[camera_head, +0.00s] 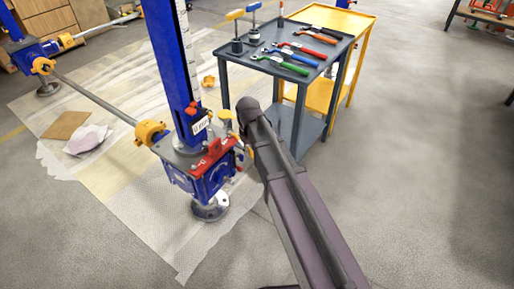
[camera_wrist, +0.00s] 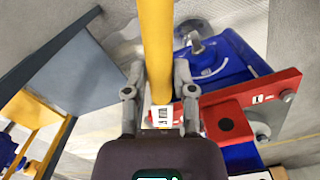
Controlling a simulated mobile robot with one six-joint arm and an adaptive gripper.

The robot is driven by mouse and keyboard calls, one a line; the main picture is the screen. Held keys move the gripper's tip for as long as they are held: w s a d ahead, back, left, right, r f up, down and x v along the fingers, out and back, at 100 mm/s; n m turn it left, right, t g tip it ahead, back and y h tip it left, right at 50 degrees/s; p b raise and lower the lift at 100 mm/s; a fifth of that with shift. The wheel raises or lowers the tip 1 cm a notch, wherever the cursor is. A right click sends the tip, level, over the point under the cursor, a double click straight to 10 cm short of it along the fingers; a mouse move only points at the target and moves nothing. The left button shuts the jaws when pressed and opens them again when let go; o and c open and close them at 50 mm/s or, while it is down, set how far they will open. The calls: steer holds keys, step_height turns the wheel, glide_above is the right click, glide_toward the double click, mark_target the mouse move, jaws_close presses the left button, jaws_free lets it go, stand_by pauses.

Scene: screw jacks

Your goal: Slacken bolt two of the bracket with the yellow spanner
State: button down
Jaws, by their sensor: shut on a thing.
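The yellow spanner (camera_wrist: 157,40) runs up through the middle of the wrist view. My gripper (camera_wrist: 160,85) is shut on its shaft, near a white label; the spanner's far end is out of that view. In the head view my gripper (camera_head: 247,120) is right of the bracket (camera_head: 213,158), beside the jack.
A dark trolley (camera_head: 225,88) behind my gripper holds several spanners, green (camera_head: 286,66), blue and red among them. A yellow trolley (camera_head: 357,50) stands behind it. A shaft (camera_head: 95,98) runs left from the jack to another one. The floor at right is clear.

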steer(key=s+a+m, duration=0.2)
steer(key=a+m, duration=0.2)
steer(key=a, duration=0.2)
steer(key=shift+m, duration=0.3)
steer(key=shift+s, duration=0.1)
steer(key=shift+f+b, duration=0.9)
stand_by(0.6)
steer(key=shift+d, duration=0.15)
stand_by(0.3)
steer(key=w+d+n, duration=1.3)
steer(key=n, duration=0.2)
steer(key=shift+w+d+t, duration=0.3)
steer(key=shift+w+d, duration=0.05)
stand_by(2.8)
